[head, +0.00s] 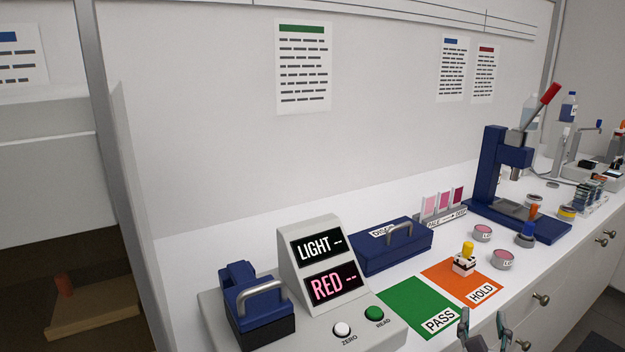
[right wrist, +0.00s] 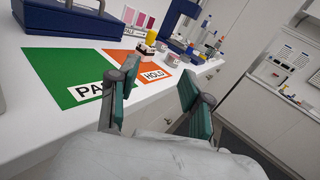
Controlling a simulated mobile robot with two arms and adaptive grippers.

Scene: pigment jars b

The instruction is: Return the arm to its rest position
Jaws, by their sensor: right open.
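My right gripper (head: 484,326) shows at the bottom edge of the head view, in front of the counter's front edge and near the green PASS mat (head: 412,300). Its two fingers are spread apart with nothing between them, as the right wrist view also shows (right wrist: 158,88). In that view the counter lies beyond and to the left of the fingers. Most of the right arm is out of the head view. My left gripper is in neither view.
A yellow-topped white piece (head: 464,262) stands on the orange HOLD mat (head: 452,287). Pink-topped jars (head: 482,233) stand behind it. A reader (head: 322,270) shows LIGHT and RED. A blue press (head: 490,170) stands further back. Drawer knobs (head: 541,299) stick out below the counter.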

